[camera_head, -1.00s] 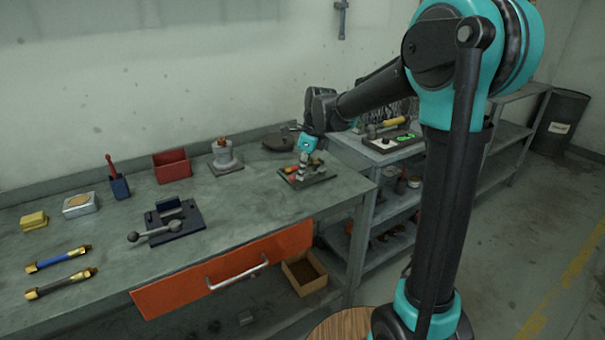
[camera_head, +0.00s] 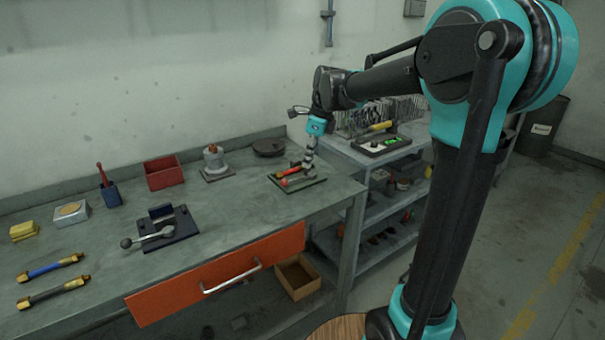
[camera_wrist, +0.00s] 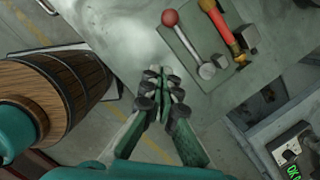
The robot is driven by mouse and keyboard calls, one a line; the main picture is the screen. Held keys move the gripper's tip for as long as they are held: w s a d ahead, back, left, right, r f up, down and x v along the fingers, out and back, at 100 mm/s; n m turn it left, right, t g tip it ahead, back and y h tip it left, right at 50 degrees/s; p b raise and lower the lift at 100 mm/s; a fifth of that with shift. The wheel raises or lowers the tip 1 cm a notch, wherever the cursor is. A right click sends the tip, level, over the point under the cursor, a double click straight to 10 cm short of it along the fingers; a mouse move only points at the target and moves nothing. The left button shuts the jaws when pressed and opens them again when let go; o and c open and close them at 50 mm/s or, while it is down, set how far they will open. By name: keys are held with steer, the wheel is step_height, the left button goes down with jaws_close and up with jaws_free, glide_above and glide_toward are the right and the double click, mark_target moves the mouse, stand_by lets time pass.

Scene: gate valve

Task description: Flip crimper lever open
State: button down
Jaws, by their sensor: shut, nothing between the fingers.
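The crimper is a flat dark plate (camera_head: 312,184) on the bench's right end. In the wrist view its plate (camera_wrist: 190,42) bears a grey lever (camera_wrist: 189,42) with a red ball (camera_wrist: 170,17) at its free end. A red hose with brass ends (camera_wrist: 222,27) lies beside the lever, roughly parallel to it. My gripper (camera_head: 309,164) is over the plate's back part in the head view. In the wrist view my gripper's fingertips (camera_wrist: 166,78) are together and empty, below the lever in the picture. Whether they touch the crimper I cannot tell.
A dark blue fixture with a ball-ended handle (camera_head: 178,226), a red bin (camera_head: 163,172) and a grey flanged piece (camera_head: 215,163) stand further left on the bench. A shelf unit (camera_head: 345,150) with a display box (camera_head: 378,145) adjoins at right. An orange drawer front (camera_head: 215,274) faces forward.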

steer(key=shift+v, duration=1.65)
